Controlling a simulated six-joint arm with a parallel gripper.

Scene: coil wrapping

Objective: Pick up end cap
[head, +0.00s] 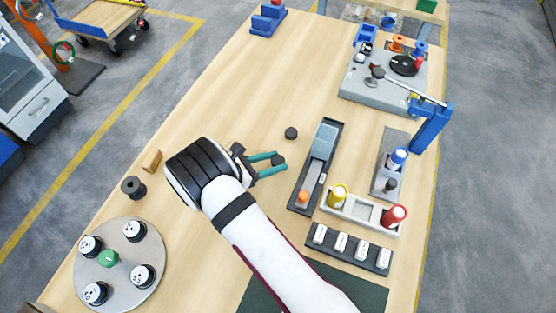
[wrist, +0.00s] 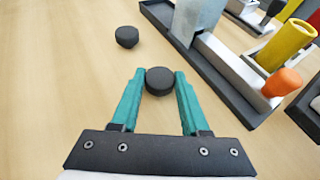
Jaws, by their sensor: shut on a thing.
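My gripper (head: 278,166) has teal fingers and is shut on a dark round end cap (wrist: 160,80). The cap sits between the fingertips in the wrist view, and in the head view it shows as a small dark disc (head: 278,160) at the finger ends. I cannot tell whether it touches the table. A second dark cap (head: 291,133) lies on the table beyond the gripper; it also shows at the upper left of the wrist view (wrist: 127,37).
A dark tray with a grey block (head: 316,165) and an orange knob (wrist: 282,83) stands right of my gripper. A round plate (head: 121,273) with several spools is at lower left. A black spool (head: 133,188) and a wooden block (head: 152,160) stand nearby.

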